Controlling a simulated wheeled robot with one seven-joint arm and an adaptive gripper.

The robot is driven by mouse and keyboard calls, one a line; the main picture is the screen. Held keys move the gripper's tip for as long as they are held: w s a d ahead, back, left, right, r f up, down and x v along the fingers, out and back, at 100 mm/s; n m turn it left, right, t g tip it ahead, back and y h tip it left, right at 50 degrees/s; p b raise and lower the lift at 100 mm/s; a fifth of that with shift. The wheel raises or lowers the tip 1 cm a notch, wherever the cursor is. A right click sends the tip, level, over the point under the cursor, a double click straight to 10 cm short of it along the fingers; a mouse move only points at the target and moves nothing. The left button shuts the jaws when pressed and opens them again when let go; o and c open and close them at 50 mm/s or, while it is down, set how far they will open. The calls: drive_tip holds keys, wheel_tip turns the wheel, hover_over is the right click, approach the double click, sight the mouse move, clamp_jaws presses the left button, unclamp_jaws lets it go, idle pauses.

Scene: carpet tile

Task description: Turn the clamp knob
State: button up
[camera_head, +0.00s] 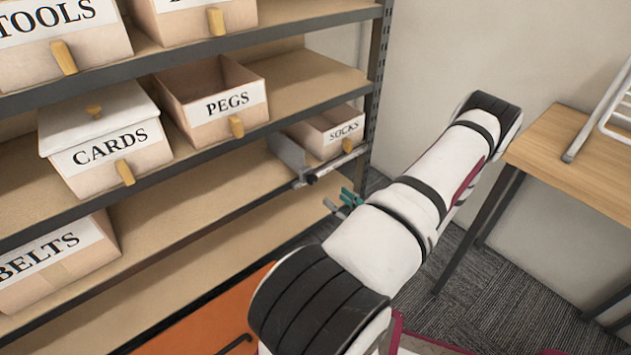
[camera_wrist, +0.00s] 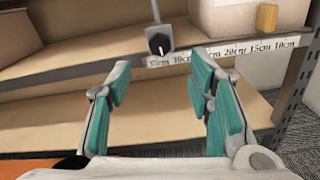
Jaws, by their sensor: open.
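The clamp knob (camera_head: 311,179) is small and black and sits at the front edge of the shelf, below a grey upright plate (camera_head: 287,151). In the wrist view the knob (camera_wrist: 159,45) shows face-on, round and dark with a white pointer line standing about upright. My gripper (camera_wrist: 160,84) has its teal fingers spread wide with nothing between them. The knob appears beyond the fingertips, between them and above in the picture, apart from both. In the head view my gripper (camera_head: 343,203) is below and right of the knob, partly hidden by my arm.
A ruler strip (camera_wrist: 232,49) with centimetre marks runs along the shelf edge. A shelf post (camera_head: 378,85) and wooden table (camera_head: 575,155) are at right.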

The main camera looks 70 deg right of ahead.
sight(314, 180)
drive_tip(key=b+x, duration=0.2)
drive_tip(key=x, duration=0.8)
drive_tip(key=shift+w+d, duration=0.15)
drive_tip(key=shift+w, duration=0.2)
drive_tip(key=shift+c, duration=0.2)
clamp_jaws()
